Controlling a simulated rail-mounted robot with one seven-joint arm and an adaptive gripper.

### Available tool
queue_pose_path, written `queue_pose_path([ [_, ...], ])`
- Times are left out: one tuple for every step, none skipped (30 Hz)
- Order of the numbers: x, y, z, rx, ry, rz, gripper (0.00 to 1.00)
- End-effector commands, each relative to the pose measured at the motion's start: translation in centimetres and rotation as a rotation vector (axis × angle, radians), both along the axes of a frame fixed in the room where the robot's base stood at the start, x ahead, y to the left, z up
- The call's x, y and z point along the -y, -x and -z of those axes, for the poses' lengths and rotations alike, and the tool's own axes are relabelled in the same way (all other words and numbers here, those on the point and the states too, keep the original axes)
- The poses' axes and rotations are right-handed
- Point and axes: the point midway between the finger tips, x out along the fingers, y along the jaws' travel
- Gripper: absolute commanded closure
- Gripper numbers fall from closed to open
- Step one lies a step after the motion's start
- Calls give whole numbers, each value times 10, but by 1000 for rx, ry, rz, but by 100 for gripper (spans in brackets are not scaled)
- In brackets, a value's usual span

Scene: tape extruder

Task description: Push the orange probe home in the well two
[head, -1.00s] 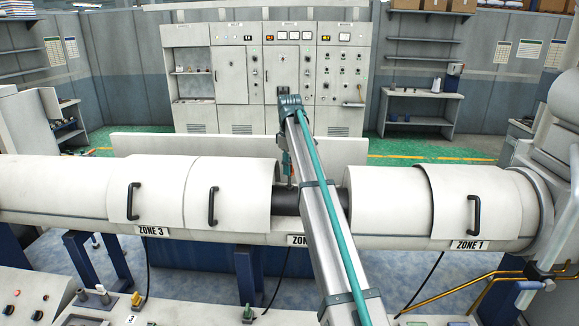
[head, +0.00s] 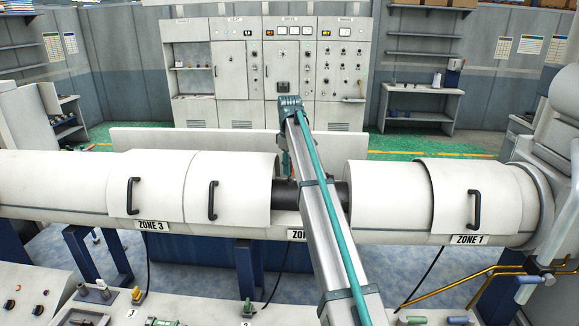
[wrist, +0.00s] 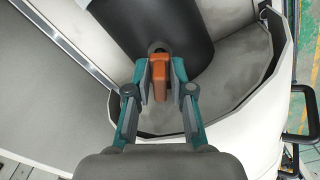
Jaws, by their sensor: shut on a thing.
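The orange probe (wrist: 159,80) is between the fingertips of my gripper (wrist: 160,85), which is shut on it. The probe's far end meets a dark well opening (wrist: 158,46) in the black barrel (wrist: 125,22); I cannot tell how deep it sits. In the head view my gripper (head: 286,164) hangs over the gap between the white covers, where the dark barrel (head: 285,194) is bare.
White covers stand on both sides of the gap, the Zone 3 side cover (head: 232,185) on the left and the Zone 1 cover (head: 462,200) on the right. A curved white shell (wrist: 245,95) surrounds the barrel below my gripper. Control panels (head: 35,295) are in front.

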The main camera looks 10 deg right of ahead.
Motion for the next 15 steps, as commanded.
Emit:
queue_pose_path([
  [0,0,2,0,0,0,100],
  [0,0,2,0,0,0,100],
  [0,0,3,0,0,0,100],
  [0,0,4,0,0,0,100],
  [0,0,5,0,0,0,100],
  [0,0,6,0,0,0,100],
  [0,0,6,0,0,0,100],
  [0,0,7,0,0,0,100],
  [0,0,8,0,0,0,100],
  [0,0,9,0,0,0,100],
  [0,0,9,0,0,0,100],
  [0,0,10,0,0,0,100],
  [0,0,11,0,0,0,100],
  [0,0,12,0,0,0,100],
  [0,0,13,0,0,0,100],
])
